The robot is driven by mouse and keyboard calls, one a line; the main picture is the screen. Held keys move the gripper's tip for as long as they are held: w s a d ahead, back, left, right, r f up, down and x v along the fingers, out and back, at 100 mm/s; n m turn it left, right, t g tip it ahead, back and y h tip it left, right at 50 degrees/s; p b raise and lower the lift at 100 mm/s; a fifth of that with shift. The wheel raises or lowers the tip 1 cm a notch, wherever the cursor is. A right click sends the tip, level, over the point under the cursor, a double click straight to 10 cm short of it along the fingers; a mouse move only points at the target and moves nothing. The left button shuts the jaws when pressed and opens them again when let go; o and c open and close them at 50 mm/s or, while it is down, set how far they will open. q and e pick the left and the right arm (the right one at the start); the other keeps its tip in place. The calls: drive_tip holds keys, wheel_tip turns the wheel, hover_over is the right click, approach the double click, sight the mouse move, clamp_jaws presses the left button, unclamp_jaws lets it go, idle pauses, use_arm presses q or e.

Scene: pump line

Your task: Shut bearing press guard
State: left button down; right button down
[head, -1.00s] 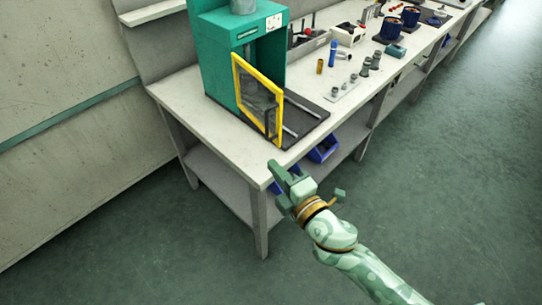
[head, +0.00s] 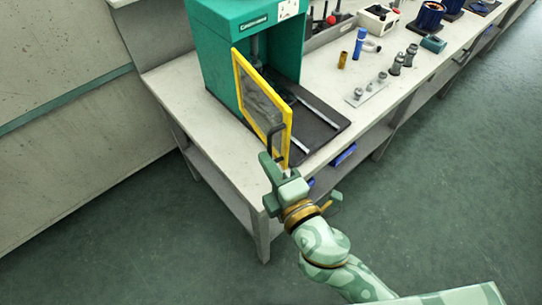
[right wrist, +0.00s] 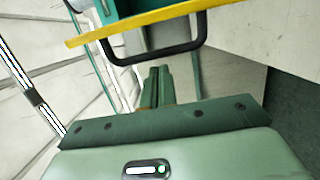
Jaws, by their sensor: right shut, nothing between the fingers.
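The bearing press (head: 222,50) is a green housing at the back left of the bench. Its guard (head: 262,98), a clear panel in a yellow frame, stands swung open toward me on the left side of the press. A dark handle (head: 274,138) sits near the guard's free edge. My right gripper (head: 266,160) is shut and empty, close to the handle at the guard's lower free end. In the right wrist view the closed fingers (right wrist: 157,75) point toward the dark handle (right wrist: 160,55) under the yellow frame; contact cannot be told. My left gripper is not in view.
The white bench (head: 185,95) carries a dark press base plate with rails (head: 318,125). To the right are a plate of grey parts (head: 368,90), a blue bottle (head: 359,43) and a brass cylinder (head: 342,60). Blue bins (head: 343,155) sit below the bench top. The floor in front is clear.

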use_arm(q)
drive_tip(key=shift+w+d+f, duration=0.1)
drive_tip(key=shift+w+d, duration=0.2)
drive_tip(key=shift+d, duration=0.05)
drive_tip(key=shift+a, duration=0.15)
